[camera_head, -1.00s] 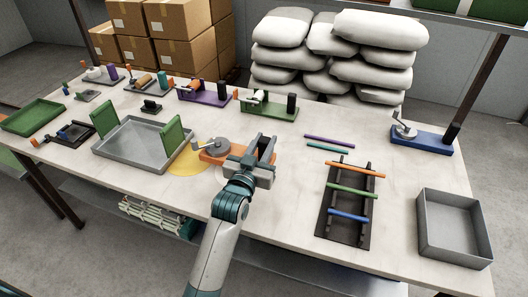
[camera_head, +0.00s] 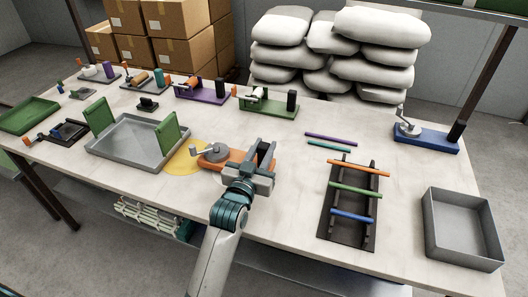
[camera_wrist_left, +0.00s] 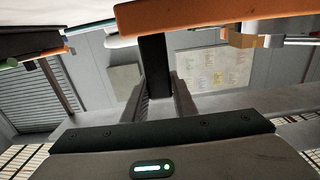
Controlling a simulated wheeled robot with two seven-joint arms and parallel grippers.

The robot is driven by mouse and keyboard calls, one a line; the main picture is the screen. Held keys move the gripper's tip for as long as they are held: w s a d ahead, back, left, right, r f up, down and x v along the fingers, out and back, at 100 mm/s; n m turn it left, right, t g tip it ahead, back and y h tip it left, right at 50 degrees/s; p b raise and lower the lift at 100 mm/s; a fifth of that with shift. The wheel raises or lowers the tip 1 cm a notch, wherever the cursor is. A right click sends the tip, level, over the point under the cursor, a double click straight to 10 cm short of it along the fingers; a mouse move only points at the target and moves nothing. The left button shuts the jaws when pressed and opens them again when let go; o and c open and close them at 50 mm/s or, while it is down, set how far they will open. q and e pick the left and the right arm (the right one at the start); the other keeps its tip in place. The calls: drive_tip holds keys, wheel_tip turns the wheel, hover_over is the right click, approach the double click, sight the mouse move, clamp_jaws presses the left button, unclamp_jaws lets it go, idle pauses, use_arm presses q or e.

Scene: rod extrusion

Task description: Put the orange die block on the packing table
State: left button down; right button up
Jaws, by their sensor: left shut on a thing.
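The orange die block (camera_head: 210,160) is a flat orange base with a grey disc and a small lever on top, near the middle of the worktable (camera_head: 285,195). My left gripper (camera_head: 262,155) is at its right end. In the left wrist view, my left gripper (camera_wrist_left: 157,95) is shut on the block's dark upright part, and the orange base (camera_wrist_left: 185,14) crosses the top of the picture. Whether the block touches the table or hangs just above it is hard to tell. My right gripper is not in view. No table is marked as the packing table.
A yellow round patch (camera_head: 184,157) lies left of the block. A grey tray with green end plates (camera_head: 140,155) stands beyond it. To the right are a black rack (camera_head: 348,225) with coloured rods, two loose rods, a blue fixture (camera_head: 430,139) and a grey bin (camera_head: 462,255).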

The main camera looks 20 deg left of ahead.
use_arm(q)
drive_tip(key=shift+f, duration=0.1)
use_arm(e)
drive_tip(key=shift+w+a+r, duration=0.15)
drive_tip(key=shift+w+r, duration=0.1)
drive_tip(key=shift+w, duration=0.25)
use_arm(q)
drive_tip(key=shift+f, duration=0.6)
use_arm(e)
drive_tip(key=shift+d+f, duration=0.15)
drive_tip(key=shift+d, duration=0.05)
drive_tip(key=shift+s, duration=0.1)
use_arm(q)
drive_tip(key=c, duration=1.4)
unclamp_jaws()
drive_tip(key=shift+c, duration=0.2)
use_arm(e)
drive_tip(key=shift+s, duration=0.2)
